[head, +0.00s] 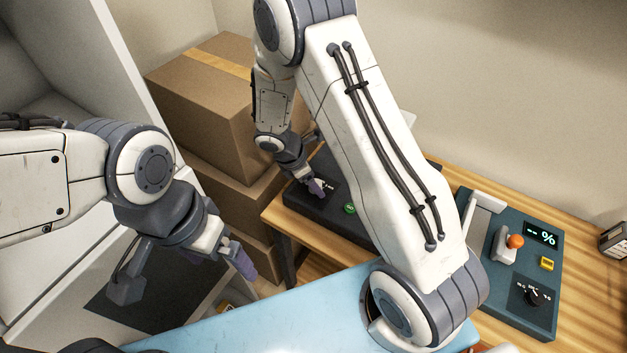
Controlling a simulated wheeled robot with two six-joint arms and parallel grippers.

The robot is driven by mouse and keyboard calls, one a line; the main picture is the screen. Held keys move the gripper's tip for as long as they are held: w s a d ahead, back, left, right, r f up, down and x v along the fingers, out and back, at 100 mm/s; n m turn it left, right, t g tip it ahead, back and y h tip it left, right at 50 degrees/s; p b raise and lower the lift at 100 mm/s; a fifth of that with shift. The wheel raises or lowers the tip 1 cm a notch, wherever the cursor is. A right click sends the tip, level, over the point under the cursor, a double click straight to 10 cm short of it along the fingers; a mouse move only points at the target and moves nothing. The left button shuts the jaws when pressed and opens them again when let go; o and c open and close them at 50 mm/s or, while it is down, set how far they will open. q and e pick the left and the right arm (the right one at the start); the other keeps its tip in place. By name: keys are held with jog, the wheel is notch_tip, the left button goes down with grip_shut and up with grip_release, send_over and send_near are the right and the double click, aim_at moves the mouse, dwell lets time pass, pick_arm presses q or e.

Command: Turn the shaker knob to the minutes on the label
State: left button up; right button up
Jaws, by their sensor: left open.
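A dark box-shaped device (300,203) with a green button (349,209) sits on the wooden table, partly hidden behind my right arm. My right gripper (317,188) reaches down to its top, with purple fingertips beside small white marks. A knob there cannot be made out, and I cannot tell whether the fingers touch or hold anything. My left gripper (243,264) is open and empty, well left of the table, in front of the boxes. No readable minutes label shows.
A teal device (515,262) at the right has a percent display (541,235), an orange-topped lever (515,241), a yellow button (547,263) and a black dial (534,297). Stacked cardboard boxes (205,105) stand left of the table. A small device (614,239) is at the right edge.

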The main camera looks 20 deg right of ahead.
grip_shut()
jog(key=shift+w+m, duration=0.1)
jog(key=shift+m, duration=0.3)
jog(key=m+g+p, duration=0.1)
jog(key=m, duration=0.1)
jog(key=shift+w+r+m+p, duration=0.1)
jog(key=shift+w+m+p, duration=0.05)
jog(key=shift+m+p, duration=0.25)
jog(key=m+g, duration=0.1)
jog(key=m, duration=0.2)
jog(key=shift+w+m+g+y, duration=0.15)
jog(key=shift+m+g+y, duration=0.25)
jog(key=m, duration=0.2)
jog(key=m+g+y, duration=0.1)
jog(key=m, duration=0.3)
jog(key=shift+w+d+g+y, duration=0.15)
jog(key=shift+d+g+y, duration=0.15)
jog(key=shift+y, duration=0.1)
jog(key=m+y, duration=0.1)
jog(key=m, duration=0.2)
jog(key=m+y, duration=0.1)
jog(key=m, duration=0.2)
jog(key=shift+w+d, duration=0.1)
jog(key=shift+m+y, duration=0.3)
jog(key=shift+m, duration=0.1)
